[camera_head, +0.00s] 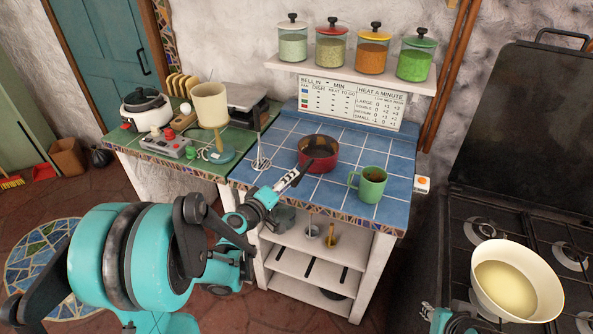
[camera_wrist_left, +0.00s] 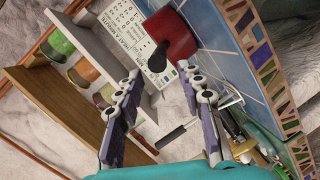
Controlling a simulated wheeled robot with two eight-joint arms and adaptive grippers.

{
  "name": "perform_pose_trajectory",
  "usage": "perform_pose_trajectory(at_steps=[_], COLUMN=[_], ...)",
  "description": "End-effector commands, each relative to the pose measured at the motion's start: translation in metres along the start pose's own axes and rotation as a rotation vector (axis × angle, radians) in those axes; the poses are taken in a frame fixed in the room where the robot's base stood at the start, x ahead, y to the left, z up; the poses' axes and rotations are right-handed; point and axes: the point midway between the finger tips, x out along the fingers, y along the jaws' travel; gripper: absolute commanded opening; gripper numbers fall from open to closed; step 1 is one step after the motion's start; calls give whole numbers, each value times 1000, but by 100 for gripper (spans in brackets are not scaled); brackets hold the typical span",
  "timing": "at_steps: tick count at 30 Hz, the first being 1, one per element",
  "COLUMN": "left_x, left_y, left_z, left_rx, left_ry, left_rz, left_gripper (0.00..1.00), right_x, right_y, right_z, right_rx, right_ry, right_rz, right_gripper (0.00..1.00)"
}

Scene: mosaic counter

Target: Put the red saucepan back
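The red saucepan (camera_head: 318,158) stands upright on the blue tiled counter (camera_head: 300,128), left of a green mug. Its dark handle points toward my left gripper (camera_head: 289,180). In the left wrist view the saucepan (camera_wrist_left: 172,38) is ahead, with the handle end facing the gap between the fingers. My left gripper (camera_wrist_left: 163,88) is open, its two fingers well apart and nothing between them. At the bottom of the head view, a teal and dark part of my right arm shows beside a cream pan (camera_head: 517,281). The right fingers cannot be made out.
The green mug (camera_head: 370,184) stands near the counter's front right. A wire utensil (camera_head: 262,158) is left of the saucepan. A lamp (camera_head: 211,106) and keypad box (camera_head: 167,145) stand on the green counter. A jar shelf (camera_head: 350,72) hangs behind; a stove (camera_head: 470,212) is at right.

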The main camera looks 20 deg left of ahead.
Motion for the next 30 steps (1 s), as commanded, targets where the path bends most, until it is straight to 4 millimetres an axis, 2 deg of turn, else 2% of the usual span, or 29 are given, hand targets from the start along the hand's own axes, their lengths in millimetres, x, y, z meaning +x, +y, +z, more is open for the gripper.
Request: perform_pose_trajectory(at_steps=[3,7,10,14,16,18,22,26,30], left_x=[-21,-33,-37,-47,-59,-77,-121,-166,-202], left_y=[1,1,5,19,26,30,26,15,5], left_z=[-1,0,9,40,63,87,120,134,134], left_rx=[0,2,31,147,245,357,568,757,900], left_ry=[2,0,-28,-124,-202,-284,-417,-510,-560], left_rz=[0,-1,-15,-72,-124,-184,-305,-419,-511], left_gripper=[38,38,38,38,38,38,38,38,38], right_x=[-5,-6,-6,-6,-6,-6,-6,-6,-6], right_y=[0,0,0,0,0,0,0,0,0], right_z=[-3,-4,-4,-4,-4,-4,-4,-4,-4], right_rx=[0,0,0,0,0,0,0,0,0], right_ry=[0,0,0,0,0,0,0,0,0], right_rz=[0,0,0,0,0,0,0,0,0], right_gripper=[29,29,29,29,29,29,29,29,29])
